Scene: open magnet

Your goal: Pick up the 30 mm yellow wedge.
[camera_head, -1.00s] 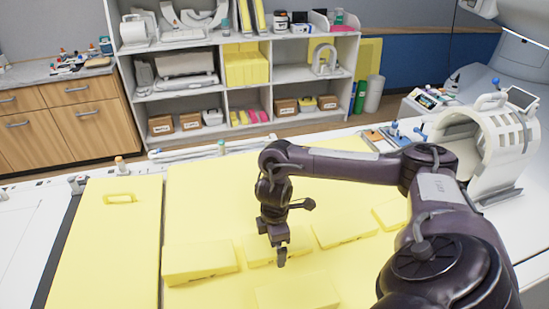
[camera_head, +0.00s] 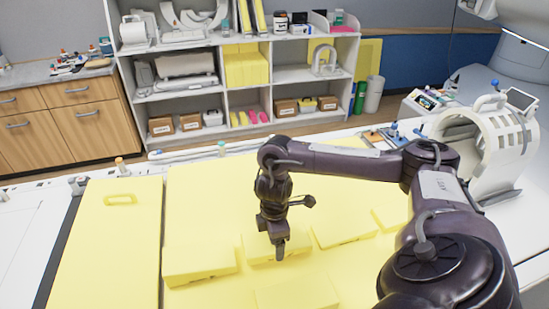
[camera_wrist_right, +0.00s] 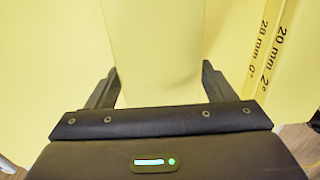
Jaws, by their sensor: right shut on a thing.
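Several pale yellow wedges lie on the yellow padded table. The middle wedge (camera_head: 258,254) of the back row is under my right gripper (camera_head: 280,251), whose fingers are at its right part. In the right wrist view a yellow wedge (camera_wrist_right: 155,45) runs between the two dark fingers of my right gripper (camera_wrist_right: 160,88), which is shut on it. No size label on this wedge is readable, so I cannot tell its thickness. My left gripper is in neither view.
Other wedges lie left (camera_head: 200,263), right (camera_head: 345,230) and in front (camera_head: 297,292). In the wrist view, labels (camera_wrist_right: 265,50) beside the held wedge read 28 mm 0° and 20 mm 2°. A white coil (camera_head: 495,140) stands right. A yellow panel (camera_head: 105,245) lies left.

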